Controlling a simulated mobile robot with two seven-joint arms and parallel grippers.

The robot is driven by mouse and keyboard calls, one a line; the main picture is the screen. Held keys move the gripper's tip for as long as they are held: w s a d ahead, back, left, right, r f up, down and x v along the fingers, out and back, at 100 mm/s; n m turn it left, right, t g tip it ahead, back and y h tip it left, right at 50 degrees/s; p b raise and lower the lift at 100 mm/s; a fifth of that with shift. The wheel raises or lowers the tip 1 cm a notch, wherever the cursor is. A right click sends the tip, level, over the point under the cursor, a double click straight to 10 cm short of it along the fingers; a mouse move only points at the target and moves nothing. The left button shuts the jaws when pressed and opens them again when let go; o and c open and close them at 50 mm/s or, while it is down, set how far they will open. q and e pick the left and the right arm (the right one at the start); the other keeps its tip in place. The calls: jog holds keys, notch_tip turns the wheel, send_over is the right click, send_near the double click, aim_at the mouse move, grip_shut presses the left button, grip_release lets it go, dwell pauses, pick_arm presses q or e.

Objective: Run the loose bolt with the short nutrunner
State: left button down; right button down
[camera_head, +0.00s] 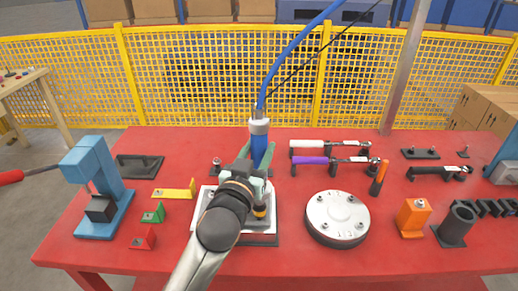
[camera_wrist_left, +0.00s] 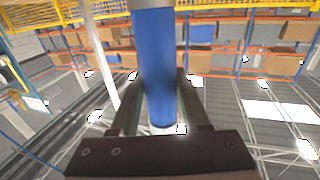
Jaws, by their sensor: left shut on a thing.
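The nutrunner is a blue tool with a grey top (camera_head: 260,127), fed by a blue hose from above. My left gripper (camera_head: 257,160) is shut on its blue body and holds it upright over the table's middle. In the left wrist view the blue body (camera_wrist_left: 158,70) stands between the two fingers (camera_wrist_left: 160,105). Below it, a dark part with a yellow band (camera_head: 260,211) shows over a white square plate (camera_head: 262,239). My arm hides most of the plate, and I cannot tell whether the tool's tip touches a bolt there. My right gripper is out of view.
A round silver cover (camera_head: 337,212) with several bolts sits right of the plate. A blue press (camera_head: 97,185) stands left; an orange block (camera_head: 412,217) and a dark cylinder (camera_head: 456,226) stand right. The red table's front is clear.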

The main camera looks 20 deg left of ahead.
aim_at(256, 142)
pick_arm(q)
jog(key=shift+f+b, duration=0.6)
jog(key=shift+f, duration=0.5)
dwell(0.7)
jog(key=shift+r, duration=0.15)
dwell(1.0)
jog(key=shift+r+p, duration=2.6)
jog(key=shift+r, duration=0.05)
jog(key=shift+w, duration=0.1)
